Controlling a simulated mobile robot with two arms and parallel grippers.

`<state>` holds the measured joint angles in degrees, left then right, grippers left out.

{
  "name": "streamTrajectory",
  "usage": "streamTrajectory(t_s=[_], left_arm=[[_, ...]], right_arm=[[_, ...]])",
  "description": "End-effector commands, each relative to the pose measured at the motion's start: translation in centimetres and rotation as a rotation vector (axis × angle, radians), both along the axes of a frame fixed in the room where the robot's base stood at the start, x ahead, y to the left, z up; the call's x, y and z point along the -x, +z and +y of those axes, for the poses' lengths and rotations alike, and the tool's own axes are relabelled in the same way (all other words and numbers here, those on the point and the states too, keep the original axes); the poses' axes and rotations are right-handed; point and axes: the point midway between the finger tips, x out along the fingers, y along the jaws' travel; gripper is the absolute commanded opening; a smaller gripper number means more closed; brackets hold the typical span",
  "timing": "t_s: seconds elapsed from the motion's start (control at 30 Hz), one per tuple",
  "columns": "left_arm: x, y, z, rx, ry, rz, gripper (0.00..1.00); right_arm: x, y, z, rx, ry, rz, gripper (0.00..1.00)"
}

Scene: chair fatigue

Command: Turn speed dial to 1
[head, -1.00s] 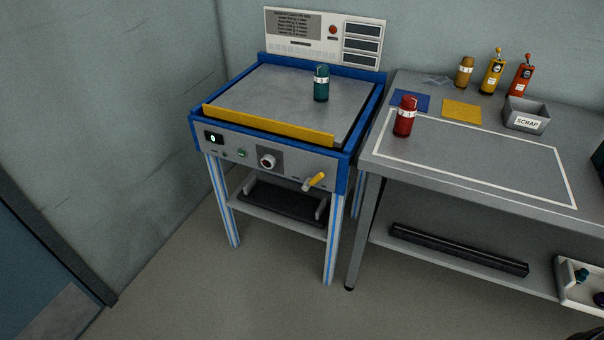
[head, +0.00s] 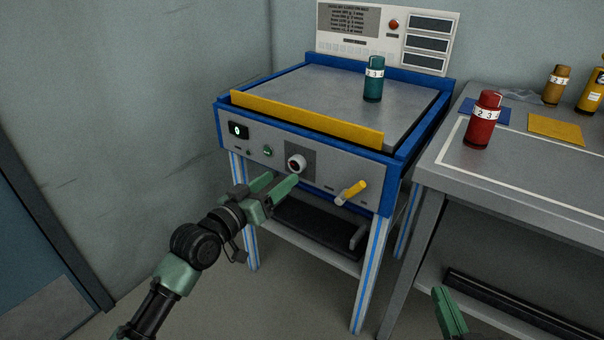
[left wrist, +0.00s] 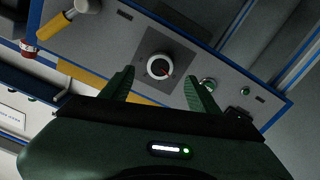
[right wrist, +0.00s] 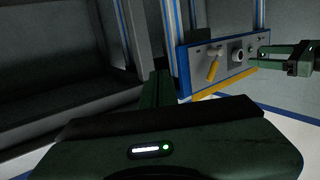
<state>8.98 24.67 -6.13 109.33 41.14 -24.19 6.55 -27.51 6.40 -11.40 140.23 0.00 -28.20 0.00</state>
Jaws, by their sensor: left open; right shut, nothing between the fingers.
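The speed dial (head: 296,164) is a round knob, white-rimmed with a dark centre, on a dark square plate on the machine's grey front panel. In the left wrist view the dial (left wrist: 160,67) shows a small red mark and appears between and beyond the fingertips. My left gripper (head: 280,184) is open, just below and in front of the dial in the head view, holding nothing. The dial also shows in the right wrist view (right wrist: 238,55), with the left gripper (right wrist: 268,54) beside it. My right gripper (head: 447,310) is shut and empty, low and right of the machine.
The panel also has a small display reading 0 (head: 238,130), a green button (head: 267,151) and a yellow-handled lever (head: 351,192). A teal bottle (head: 373,80) stands on the machine top. A red bottle (head: 484,120) stands on the grey bench (head: 540,190) at the right.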

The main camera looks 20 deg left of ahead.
Motion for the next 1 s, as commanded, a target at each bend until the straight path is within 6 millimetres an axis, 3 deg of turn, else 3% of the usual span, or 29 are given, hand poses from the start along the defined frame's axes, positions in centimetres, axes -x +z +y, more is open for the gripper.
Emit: streamTrajectory(t_s=[0.2,0.4,0.77,0.83,1.0], left_arm=[[-3.4,0.0,-1.3,0.002,0.000,-0.002,0.61],[-5.2,-0.1,-1.9,0.000,0.001,-0.001,0.61],[-5.8,-0.1,-2.1,-0.001,0.001,0.001,0.61],[-5.8,-0.1,-2.1,-0.001,0.002,0.001,0.50],[-5.8,-0.1,-2.1,-0.001,0.002,0.001,0.03]], right_arm=[[-0.4,3.5,0.6,-0.049,0.012,-0.187,0.00],[-0.1,5.9,0.9,-0.081,0.019,-0.310,0.00],[0.0,6.8,0.9,-0.091,0.021,-0.349,0.00],[0.0,6.8,0.9,-0.091,0.021,-0.349,0.00],[0.0,6.8,0.9,-0.091,0.021,-0.348,0.00]])
